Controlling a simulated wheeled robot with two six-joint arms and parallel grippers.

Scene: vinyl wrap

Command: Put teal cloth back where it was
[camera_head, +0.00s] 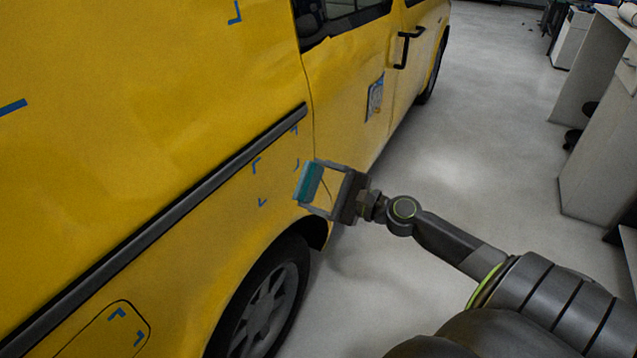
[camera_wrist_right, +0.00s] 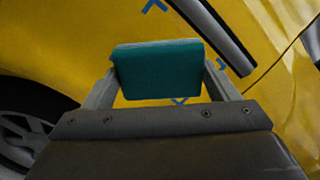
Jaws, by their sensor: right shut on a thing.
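The teal cloth (camera_head: 310,183) is a small folded block. My right gripper (camera_head: 312,186) is shut on it and holds it in front of the yellow van's lower side, above the wheel. In the right wrist view the teal cloth (camera_wrist_right: 160,70) sits between the two fingertips of the right gripper (camera_wrist_right: 160,76), with the van behind it. I cannot tell whether the cloth touches the van. My left gripper is not in view.
The yellow van (camera_head: 150,90) fills the left side, with blue corner marks (camera_head: 262,202) on its panels and a wheel (camera_head: 265,310) below. Grey-white cabinets (camera_head: 600,150) stand at the right. The floor (camera_head: 480,130) between van and cabinets is clear.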

